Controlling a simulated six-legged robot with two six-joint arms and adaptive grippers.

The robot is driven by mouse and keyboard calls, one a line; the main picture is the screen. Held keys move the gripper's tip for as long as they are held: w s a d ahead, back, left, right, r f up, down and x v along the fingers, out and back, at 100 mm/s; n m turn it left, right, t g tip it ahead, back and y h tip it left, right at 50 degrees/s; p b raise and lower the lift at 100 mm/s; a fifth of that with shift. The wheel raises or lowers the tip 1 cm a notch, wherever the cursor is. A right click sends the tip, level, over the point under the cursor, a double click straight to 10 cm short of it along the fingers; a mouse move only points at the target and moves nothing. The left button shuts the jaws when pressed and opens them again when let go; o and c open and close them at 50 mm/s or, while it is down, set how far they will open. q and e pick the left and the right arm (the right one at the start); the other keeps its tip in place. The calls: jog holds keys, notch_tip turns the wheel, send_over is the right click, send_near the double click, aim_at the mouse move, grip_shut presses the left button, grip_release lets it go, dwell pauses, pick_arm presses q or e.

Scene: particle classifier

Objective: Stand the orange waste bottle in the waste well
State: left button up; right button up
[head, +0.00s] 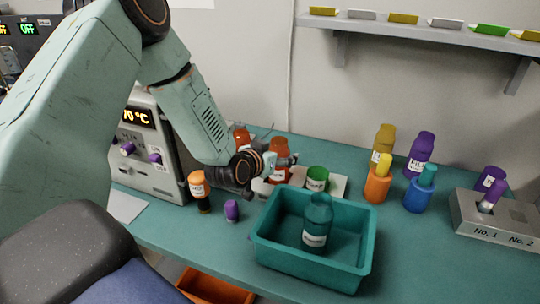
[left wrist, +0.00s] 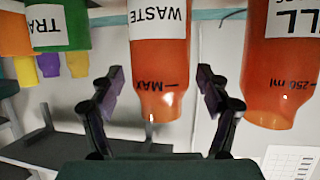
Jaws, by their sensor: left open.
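The orange waste bottle (left wrist: 160,60), with a white WASTE label and a MAX mark, shows upside down in the left wrist view. It also shows in the head view (head: 280,172), behind the teal tray and partly hidden by my left gripper (head: 270,168). In the left wrist view the left gripper's dark fingers (left wrist: 158,95) are open, one on each side of the bottle, with gaps visible beside it. My right gripper is not in view. I cannot make out which opening is the waste well.
A second orange bottle (left wrist: 280,60), marked 250 ml, stands close beside the waste bottle. A green container (head: 317,178) is on its other side. The teal tray (head: 305,265) holding a teal bottle (head: 318,215) stands in front.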

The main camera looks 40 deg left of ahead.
pick_arm(q)
jog(key=p+v, duration=0.4)
jog(key=v, duration=0.7)
jog(key=shift+s+r+p, duration=0.15)
jog(key=shift+s+p, duration=0.15)
jog(key=shift+p, duration=0.1)
jog(key=shift+w, duration=0.1)
jog(key=shift+c, duration=0.5)
